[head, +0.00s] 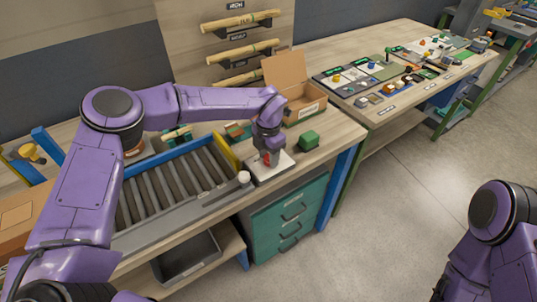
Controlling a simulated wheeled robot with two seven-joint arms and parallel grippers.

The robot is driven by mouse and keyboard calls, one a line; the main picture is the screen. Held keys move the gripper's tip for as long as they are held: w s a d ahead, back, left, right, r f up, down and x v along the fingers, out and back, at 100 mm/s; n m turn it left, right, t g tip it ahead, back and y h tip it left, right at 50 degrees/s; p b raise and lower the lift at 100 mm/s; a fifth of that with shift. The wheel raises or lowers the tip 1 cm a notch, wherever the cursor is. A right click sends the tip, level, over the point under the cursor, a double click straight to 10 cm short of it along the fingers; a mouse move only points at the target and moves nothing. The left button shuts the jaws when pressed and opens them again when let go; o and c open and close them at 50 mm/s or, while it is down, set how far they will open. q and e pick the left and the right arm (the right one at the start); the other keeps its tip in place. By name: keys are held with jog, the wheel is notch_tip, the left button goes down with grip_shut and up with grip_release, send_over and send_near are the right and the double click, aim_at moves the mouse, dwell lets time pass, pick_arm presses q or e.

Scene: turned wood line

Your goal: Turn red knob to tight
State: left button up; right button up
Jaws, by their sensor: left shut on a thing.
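The red knob (266,158) sits on a pale square plate (278,173) at the front of the bench, and only a small part of it shows. My left gripper (271,159) points down from above and is shut on the knob. Its fingers and wrist hide most of the knob, so its turned position and any marking for tight cannot be read. My right arm shows only in part at the lower right, and its gripper is out of view.
Green drawers (290,215) are below. The floor at right is clear.

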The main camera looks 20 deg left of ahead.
pick_arm(q)
jog(key=shift+s+f, duration=0.1)
jog(key=shift+f, duration=0.05)
jog(key=o, duration=1.1)
jog(key=shift+c, duration=0.2)
notch_tip(320, 180, up, 10)
jog(key=b, duration=0.2)
jog(key=shift+w+r, duration=0.2)
jog(key=shift+r, duration=0.05)
